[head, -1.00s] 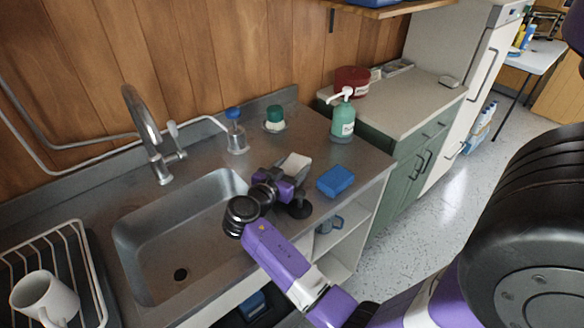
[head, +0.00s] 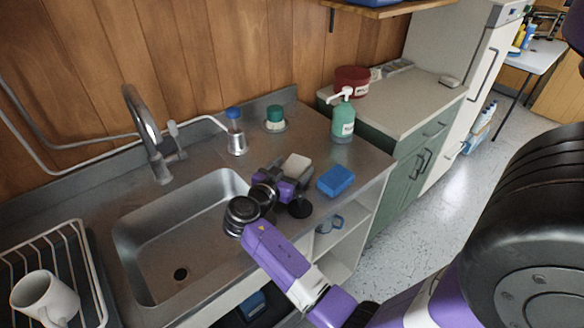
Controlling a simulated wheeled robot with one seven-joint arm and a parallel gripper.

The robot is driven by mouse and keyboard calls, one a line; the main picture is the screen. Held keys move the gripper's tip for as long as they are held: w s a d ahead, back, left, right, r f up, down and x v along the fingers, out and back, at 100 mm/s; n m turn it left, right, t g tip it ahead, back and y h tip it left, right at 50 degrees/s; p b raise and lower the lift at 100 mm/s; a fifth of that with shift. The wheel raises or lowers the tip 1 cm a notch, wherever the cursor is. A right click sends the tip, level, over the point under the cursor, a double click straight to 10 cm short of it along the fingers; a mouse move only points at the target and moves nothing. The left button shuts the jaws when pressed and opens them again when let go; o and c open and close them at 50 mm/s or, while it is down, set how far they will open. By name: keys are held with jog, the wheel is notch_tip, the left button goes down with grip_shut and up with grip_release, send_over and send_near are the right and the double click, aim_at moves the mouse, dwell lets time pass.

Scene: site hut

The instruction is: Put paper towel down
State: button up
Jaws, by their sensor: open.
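A small white piece (head: 297,166), which looks like the paper towel, is on the steel counter just beyond my gripper. Its near side is hidden by my gripper. My gripper (head: 294,192) is open, low over the counter to the right of the sink. I cannot tell whether its fingers touch the white piece.
A blue sponge (head: 335,180) lies just right of my gripper. A green pump bottle (head: 343,120), a green-topped jar (head: 275,120) and a blue-topped dispenser (head: 235,133) stand behind. The sink (head: 180,235) is left, with a dish rack (head: 84,262) holding a mug (head: 45,298).

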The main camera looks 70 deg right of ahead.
jog(key=b+v, duration=0.2)
jog(key=v, duration=1)
jog(key=shift+r, duration=0.1)
